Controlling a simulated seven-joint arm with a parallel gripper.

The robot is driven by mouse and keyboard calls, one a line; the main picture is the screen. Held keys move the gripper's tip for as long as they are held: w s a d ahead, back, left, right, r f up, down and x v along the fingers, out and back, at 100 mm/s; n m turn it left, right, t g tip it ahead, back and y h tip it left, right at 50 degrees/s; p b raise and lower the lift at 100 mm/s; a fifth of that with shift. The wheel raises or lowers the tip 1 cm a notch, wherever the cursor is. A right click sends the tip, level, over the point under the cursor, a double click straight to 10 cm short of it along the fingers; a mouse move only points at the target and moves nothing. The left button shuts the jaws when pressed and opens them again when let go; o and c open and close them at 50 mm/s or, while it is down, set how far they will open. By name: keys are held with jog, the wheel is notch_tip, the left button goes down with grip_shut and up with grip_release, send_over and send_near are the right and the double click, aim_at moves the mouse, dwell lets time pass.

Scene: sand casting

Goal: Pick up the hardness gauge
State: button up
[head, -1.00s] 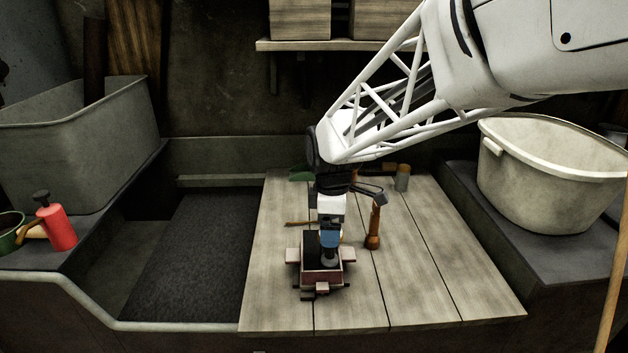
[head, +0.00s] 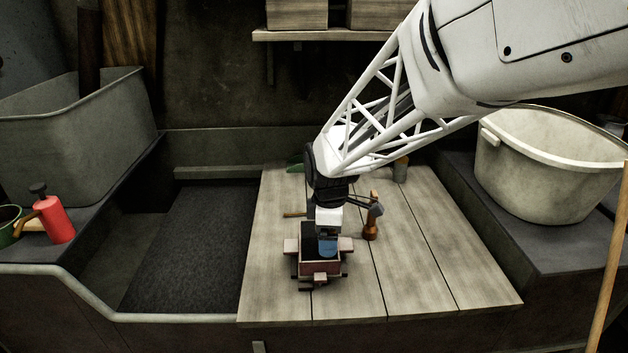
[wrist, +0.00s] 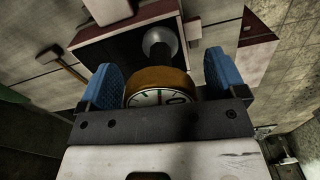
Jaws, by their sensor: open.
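The hardness gauge (wrist: 160,79) has a round white dial with an amber-brown rim. In the wrist view it lies between the two blue fingers of my gripper (wrist: 160,84), with a grey rounded part beyond the rim. The fingers are apart, one on each side of the gauge. Part of the dial is hidden by the gripper's dark bar. In the head view my gripper (head: 328,244) points down over a reddish moulding box (head: 320,269) with dark filling. The gauge itself is hard to make out there behind the fingers.
The box stands on a wooden board (head: 420,270). An orange-brown handled tool (head: 370,228) stands right of my gripper, close to it. A thin stick lies left of it. A dark sand bed (head: 190,250) is at left and a pale tub (head: 545,180) at right. The board's front right is clear.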

jog(key=shift+c, duration=0.2)
dwell(0.3)
jog(key=c, duration=1.2)
jog(key=shift+r, duration=0.15)
jog(key=shift+r, duration=0.4)
notch_tip(320, 180, up, 3)
jog(key=shift+s+f, duration=0.1)
jog(key=shift+f, duration=0.05)
jog(key=s+d, duration=0.1)
jog(key=s, duration=0.4)
jog(key=s+d+r, duration=0.1)
jog(key=s, duration=0.4)
jog(key=s+d, duration=0.1)
jog(key=s, duration=0.4)
jog(key=shift+s+d+r, duration=0.15)
jog(key=shift+s+d, duration=0.05)
